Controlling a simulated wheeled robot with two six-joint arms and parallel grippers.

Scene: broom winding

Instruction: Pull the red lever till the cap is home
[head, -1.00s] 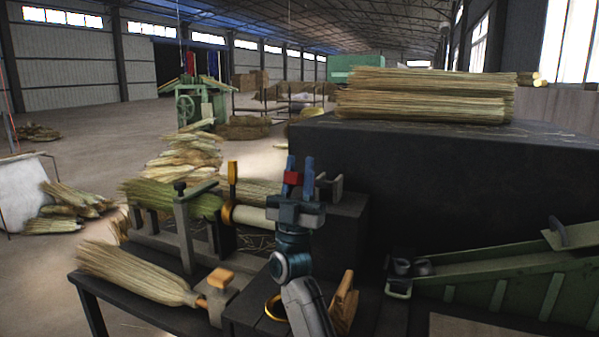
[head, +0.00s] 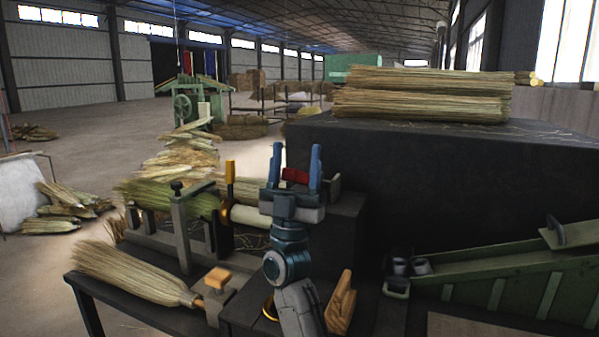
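The red lever (head: 295,175) shows as a short red piece between the two blue fingers of my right gripper (head: 295,168). The fingers are wide apart and upright, one on each side of the red piece. I cannot tell if they touch it. A pale roller (head: 250,216) lies left of the gripper, with a gold ring and an upright yellow handle (head: 230,172) at its left end. I cannot make out for sure which part is the cap. My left gripper is not in view.
A broom (head: 130,274) lies on the dark bench at lower left, near a wooden-topped clamp (head: 217,278). A grey post (head: 182,235) stands behind it. A dark block (head: 430,165) bearing straw bundles (head: 420,95) fills the right. A green chute (head: 520,275) is at lower right.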

